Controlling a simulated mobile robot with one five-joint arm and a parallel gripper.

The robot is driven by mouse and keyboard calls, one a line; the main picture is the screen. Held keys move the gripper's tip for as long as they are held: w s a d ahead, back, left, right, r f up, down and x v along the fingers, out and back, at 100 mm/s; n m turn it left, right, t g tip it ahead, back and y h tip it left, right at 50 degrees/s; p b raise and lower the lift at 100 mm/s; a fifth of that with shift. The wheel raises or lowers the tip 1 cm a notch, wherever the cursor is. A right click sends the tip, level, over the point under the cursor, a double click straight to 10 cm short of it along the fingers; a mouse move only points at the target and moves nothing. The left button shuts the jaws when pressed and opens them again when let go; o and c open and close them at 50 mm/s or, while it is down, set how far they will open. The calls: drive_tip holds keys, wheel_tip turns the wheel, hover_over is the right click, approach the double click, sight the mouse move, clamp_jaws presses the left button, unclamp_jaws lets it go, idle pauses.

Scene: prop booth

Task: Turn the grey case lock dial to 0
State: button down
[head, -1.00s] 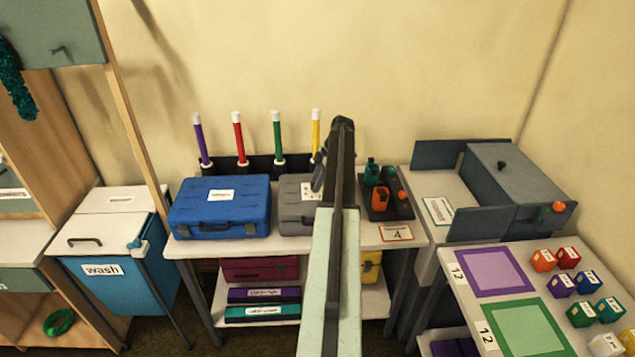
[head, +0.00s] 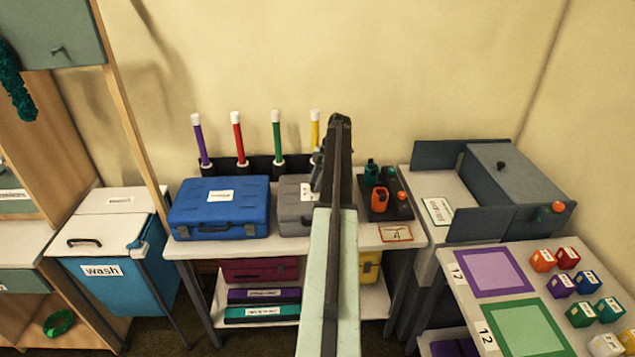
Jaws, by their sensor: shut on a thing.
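The grey case (head: 294,220) sits on the table beside the blue case, and its right part is hidden behind my arm. A white label with dark marks (head: 306,192) shows on its top, partly covered. My gripper (head: 318,192) is at the right side of the grey case's top, seen from behind and mostly hidden by my arm. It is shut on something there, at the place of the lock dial. The dial itself and its number cannot be made out.
A blue case (head: 219,207) stands to the left. Several coloured wands (head: 239,140) stand in a black rack behind. A dark tray (head: 398,208) with orange and teal items and a card (head: 395,233) marked 4 lie right of my arm. A grey box (head: 515,180) stands further right.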

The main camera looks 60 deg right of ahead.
drive_tip(key=c, duration=1.1)
unclamp_jaws()
drive_tip(key=shift+w, duration=0.15)
drive_tip(key=p+v, duration=0.7)
drive_tip(key=shift+d+r, duration=0.15)
drive_tip(key=shift+r, duration=0.2)
